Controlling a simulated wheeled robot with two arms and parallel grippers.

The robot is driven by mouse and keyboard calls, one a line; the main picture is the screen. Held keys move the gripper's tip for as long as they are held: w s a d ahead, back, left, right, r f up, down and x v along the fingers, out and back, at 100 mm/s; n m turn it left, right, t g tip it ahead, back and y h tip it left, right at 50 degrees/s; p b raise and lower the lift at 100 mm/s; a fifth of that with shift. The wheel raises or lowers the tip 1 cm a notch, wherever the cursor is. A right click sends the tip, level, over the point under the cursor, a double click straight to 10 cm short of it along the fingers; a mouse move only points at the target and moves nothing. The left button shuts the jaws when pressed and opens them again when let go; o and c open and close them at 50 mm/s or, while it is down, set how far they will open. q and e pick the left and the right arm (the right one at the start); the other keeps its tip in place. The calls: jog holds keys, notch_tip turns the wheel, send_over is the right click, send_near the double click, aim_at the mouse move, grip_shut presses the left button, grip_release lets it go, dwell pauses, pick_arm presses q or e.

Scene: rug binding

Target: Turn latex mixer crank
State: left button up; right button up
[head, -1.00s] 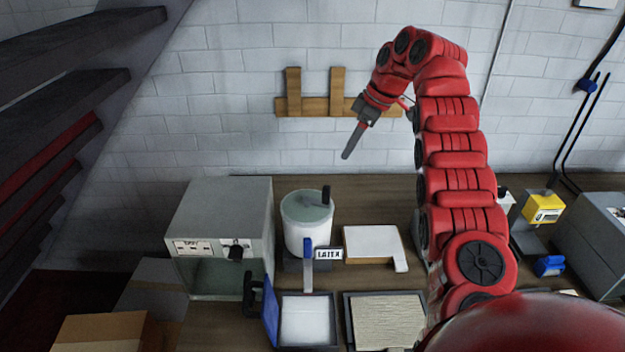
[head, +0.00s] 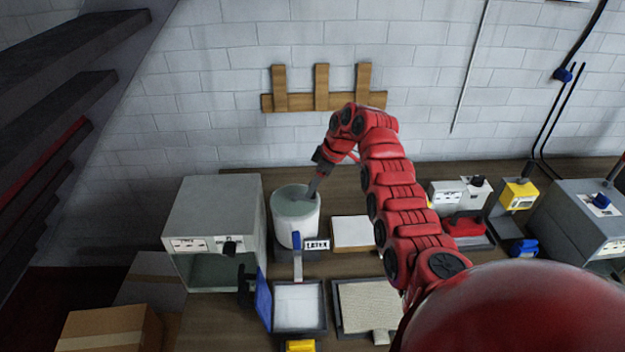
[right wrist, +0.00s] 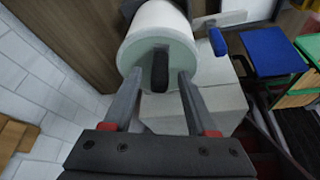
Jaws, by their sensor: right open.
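The latex mixer is a white drum (head: 294,222) with a pale green-grey top, on the bench beside a LATEX label (head: 317,245). In the right wrist view the drum (right wrist: 178,22) lies ahead, and its black upright crank handle (right wrist: 160,66) stands between my fingers, with gaps on both sides. My right gripper (head: 314,190) is open and points down over the right part of the drum's top; it also shows in the right wrist view (right wrist: 159,76). In the head view the handle is hidden behind the gripper. My left gripper is not in view.
A grey box machine (head: 208,225) stands close left of the drum. A white board (head: 352,232), a tray with a blue flap (head: 264,300) and a woven mat (head: 375,306) lie right and in front. A wooden rack (head: 322,101) hangs on the wall behind.

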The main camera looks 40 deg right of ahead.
jog(key=shift+w+a+f, duration=0.15)
jog(key=shift+w+f, duration=0.05)
jog(key=shift+f, duration=0.35)
grip_shut()
